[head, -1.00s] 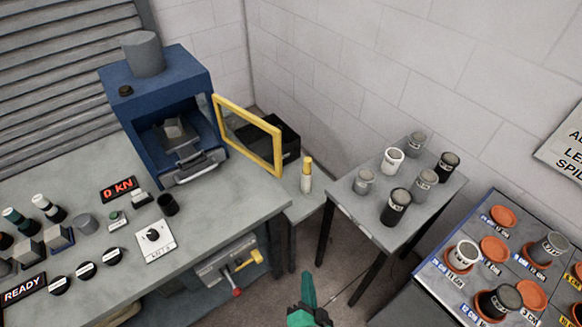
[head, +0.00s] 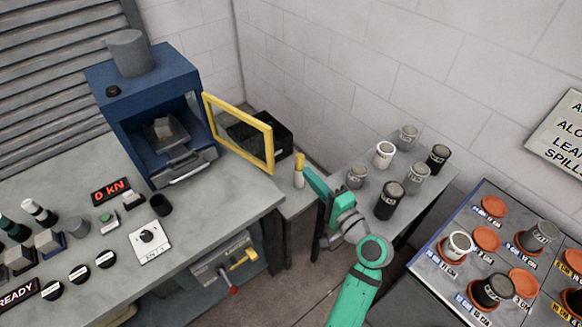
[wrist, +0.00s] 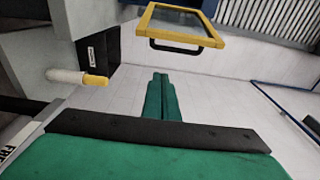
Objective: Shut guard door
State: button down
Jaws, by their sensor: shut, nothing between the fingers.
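The guard door (head: 240,131) is a clear panel in a yellow frame, hinged on the right side of the blue press (head: 155,115). It stands swung open, out from the press front. In the wrist view the yellow door frame (wrist: 180,38) shows at the top with a dark handle (wrist: 176,46) on it. My gripper (head: 312,180) is shut and empty, to the right of the door's free edge and apart from it. In the wrist view the closed green fingers (wrist: 160,80) point toward the door, below its handle.
A white and yellow bottle-like thing (head: 299,170) stands between the door and my gripper. A black bin (head: 275,135) lies behind the door. A small table (head: 345,215) with several cylinders stands to the right. Controls crowd the bench (head: 215,205) at left.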

jog(key=w+a, duration=0.5)
jog(key=a, duration=0.2)
jog(key=shift+w+a, duration=0.2)
jog(key=shift+a, duration=0.1)
jog(key=shift+s, duration=0.15)
dwell(0.4)
